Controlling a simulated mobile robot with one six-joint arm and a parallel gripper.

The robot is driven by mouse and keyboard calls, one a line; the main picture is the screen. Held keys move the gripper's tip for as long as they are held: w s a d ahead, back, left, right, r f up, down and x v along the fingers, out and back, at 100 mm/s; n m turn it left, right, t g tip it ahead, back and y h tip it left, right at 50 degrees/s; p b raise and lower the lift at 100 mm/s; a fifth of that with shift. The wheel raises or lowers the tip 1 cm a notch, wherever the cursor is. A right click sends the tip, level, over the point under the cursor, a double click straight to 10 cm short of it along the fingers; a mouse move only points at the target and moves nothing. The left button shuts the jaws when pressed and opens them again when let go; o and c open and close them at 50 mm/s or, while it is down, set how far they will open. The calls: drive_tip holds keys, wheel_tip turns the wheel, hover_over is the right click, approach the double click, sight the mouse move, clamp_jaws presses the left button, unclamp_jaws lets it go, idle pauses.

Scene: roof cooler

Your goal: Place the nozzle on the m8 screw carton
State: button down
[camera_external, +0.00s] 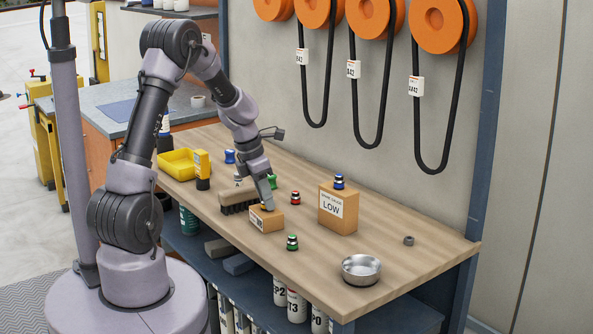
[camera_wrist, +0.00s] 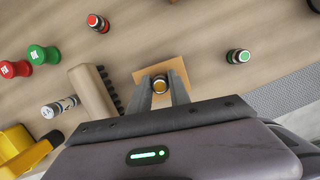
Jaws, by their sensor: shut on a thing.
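My gripper (camera_external: 268,204) points down over a small tan carton (camera_external: 266,221) with a white label near the bench's front edge; the label is too small to read. In the wrist view my gripper (camera_wrist: 161,86) is shut on a dark nozzle with a yellow-brass ring (camera_wrist: 160,85), and the tan carton (camera_wrist: 176,70) lies directly beneath it. In the external view the nozzle is mostly hidden by the fingers. It is at or just above the carton's top; I cannot tell whether they touch.
Near the carton are a brush (camera_external: 240,201), a red nozzle (camera_external: 295,198) and a green nozzle (camera_external: 292,242). A taller box marked LOW (camera_external: 337,213) carries a blue nozzle (camera_external: 339,182). A metal bowl (camera_external: 361,270) stands at the front right. The bench's right end is mostly clear.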

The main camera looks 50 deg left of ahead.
drive_tip(key=c, duration=1.2)
unclamp_jaws()
